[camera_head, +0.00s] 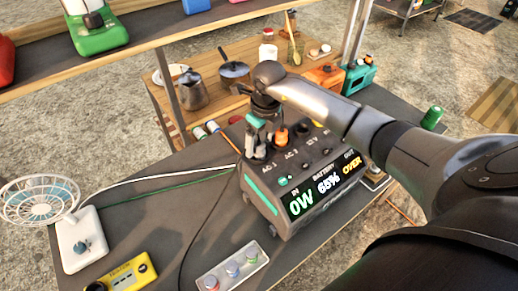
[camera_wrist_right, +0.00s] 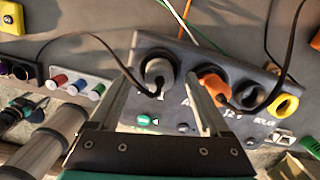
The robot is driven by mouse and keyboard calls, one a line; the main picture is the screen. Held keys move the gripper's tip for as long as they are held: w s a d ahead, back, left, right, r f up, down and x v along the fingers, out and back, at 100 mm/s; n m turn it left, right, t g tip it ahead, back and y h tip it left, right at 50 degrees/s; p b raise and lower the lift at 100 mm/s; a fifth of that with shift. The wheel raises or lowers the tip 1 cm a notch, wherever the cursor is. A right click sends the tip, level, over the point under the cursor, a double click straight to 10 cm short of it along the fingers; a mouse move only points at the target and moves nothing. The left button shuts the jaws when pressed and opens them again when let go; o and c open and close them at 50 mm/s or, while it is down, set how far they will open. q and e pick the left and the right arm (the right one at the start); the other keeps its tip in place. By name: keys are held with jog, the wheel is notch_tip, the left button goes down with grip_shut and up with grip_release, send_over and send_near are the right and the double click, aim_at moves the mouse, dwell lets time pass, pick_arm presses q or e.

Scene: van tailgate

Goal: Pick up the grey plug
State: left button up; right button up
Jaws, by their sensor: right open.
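The grey plug (camera_wrist_right: 159,72) sits in a socket on top of the black power station (camera_wrist_right: 190,60), with a dark cable running from it to the upper left. My right gripper (camera_wrist_right: 162,65) is open, and in the wrist view its two fingers reach either side of the grey plug; I cannot tell whether they touch it. In the head view my right gripper (camera_head: 262,132) hangs over the AC sockets of the power station (camera_head: 310,192) and largely hides the plug. My left gripper is in neither view.
An orange plug (camera_wrist_right: 212,84) sits close beside the right finger, with a black plug (camera_wrist_right: 249,96) beyond it. A white fan (camera_head: 82,240), a yellow meter (camera_head: 130,273) and a grey button panel (camera_head: 232,268) stand on the tailgate. Cables cross left of the power station.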

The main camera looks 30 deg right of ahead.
jog(key=shift+w+f, duration=0.1)
jog(key=shift+f, duration=0.6)
grip_shut()
